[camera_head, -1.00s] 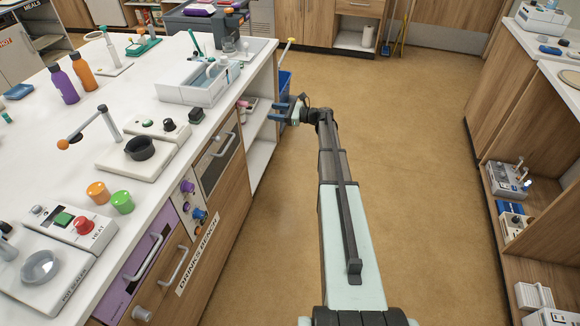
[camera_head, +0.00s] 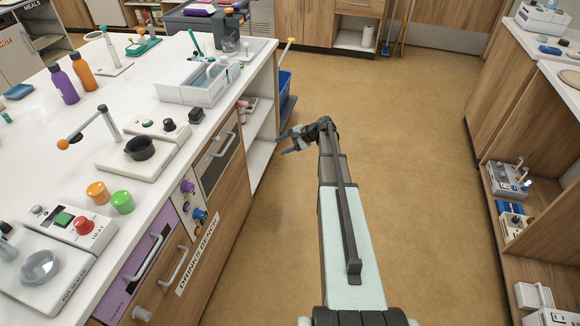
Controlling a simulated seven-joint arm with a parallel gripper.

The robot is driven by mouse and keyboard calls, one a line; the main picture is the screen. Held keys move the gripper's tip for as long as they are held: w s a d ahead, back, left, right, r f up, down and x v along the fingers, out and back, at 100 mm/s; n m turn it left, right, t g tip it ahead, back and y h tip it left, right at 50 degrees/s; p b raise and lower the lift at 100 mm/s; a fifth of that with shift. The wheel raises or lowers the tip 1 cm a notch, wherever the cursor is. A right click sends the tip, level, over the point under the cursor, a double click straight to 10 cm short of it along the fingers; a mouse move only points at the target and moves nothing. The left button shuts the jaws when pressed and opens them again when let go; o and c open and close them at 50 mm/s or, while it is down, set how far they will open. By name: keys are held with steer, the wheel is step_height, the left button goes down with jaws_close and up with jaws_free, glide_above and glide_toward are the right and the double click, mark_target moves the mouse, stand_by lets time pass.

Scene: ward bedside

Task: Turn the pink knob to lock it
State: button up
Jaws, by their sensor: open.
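A small pink knob (camera_head: 243,103) shows on a pale device inside the open shelf at the end of the drinks bench. It is small, and its turn position is too fine to tell. My gripper (camera_head: 286,143) is open and empty, with blue fingertips pointing left towards the shelf. It hangs over the floor in front of the open shelves, lower than the knob in the picture and to its right. It is apart from the knob.
The open shelf unit (camera_head: 262,130) has side walls and boards close to my gripper. A blue bin (camera_head: 286,82) stands just beyond it. The white bench top (camera_head: 75,130) is to the left. The brown floor (camera_head: 420,180) to the right is clear.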

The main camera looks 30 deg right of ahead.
steer(key=s+a+f+n+g+h, duration=0.1)
steer(key=s+f+n+g, duration=0.1)
steer(key=s+f, duration=0.3)
steer(key=shift+s+a+f+n+h, duration=0.15)
steer(key=shift+s+f+n+h, duration=0.3)
steer(key=shift+s, duration=0.55)
steer(key=shift+r, duration=0.1)
steer(key=m+t+y, duration=0.7)
steer(key=m+t, duration=0.1)
steer(key=m, duration=0.8)
glide_toward(247, 105)
steer(key=shift+m, duration=0.25)
steer(key=x, duration=1)
steer(key=shift+w+d+f, duration=0.2)
steer(key=shift+w+f, duration=0.1)
steer(key=shift+w, duration=0.1)
